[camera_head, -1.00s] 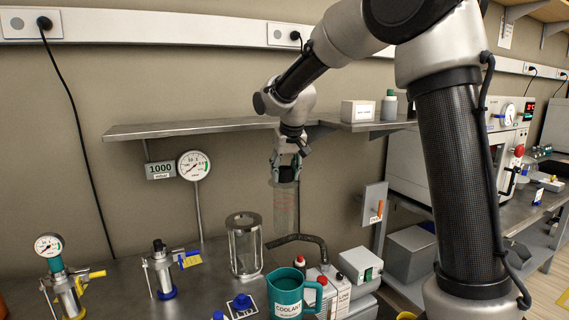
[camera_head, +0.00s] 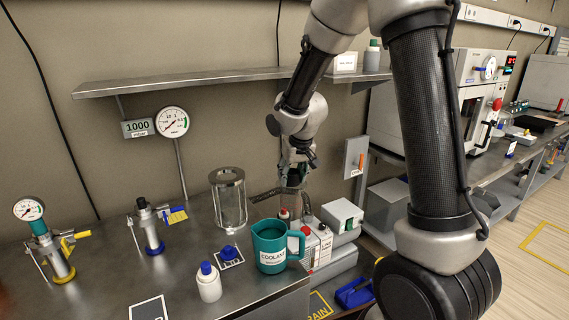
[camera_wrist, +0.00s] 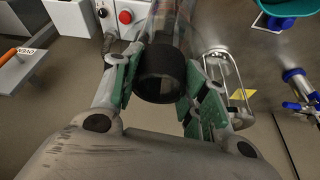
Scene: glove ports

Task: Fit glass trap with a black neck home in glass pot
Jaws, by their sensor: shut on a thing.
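My gripper (camera_head: 292,160) is shut on the glass trap (camera_head: 292,178) by its black neck (camera_wrist: 161,76). The clear glass body (camera_wrist: 172,22) runs away from the neck in the wrist view. In the head view the trap hangs below my fingers, roughly upright, its lower end hard to make out against the clutter. The glass pot (camera_head: 229,202), a clear cylinder in a metal frame with a top ring, stands on the bench left of the trap. Part of its frame shows right of my fingers in the wrist view (camera_wrist: 238,82). The trap is apart from the pot.
A dark bent hose (camera_head: 265,195) lies between pot and trap. A teal coolant jug (camera_head: 270,248), bottles and a grey-green box (camera_head: 342,215) crowd the front right. A metal shelf (camera_head: 190,82) runs above. A gauge (camera_head: 172,122) stands behind the pot.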

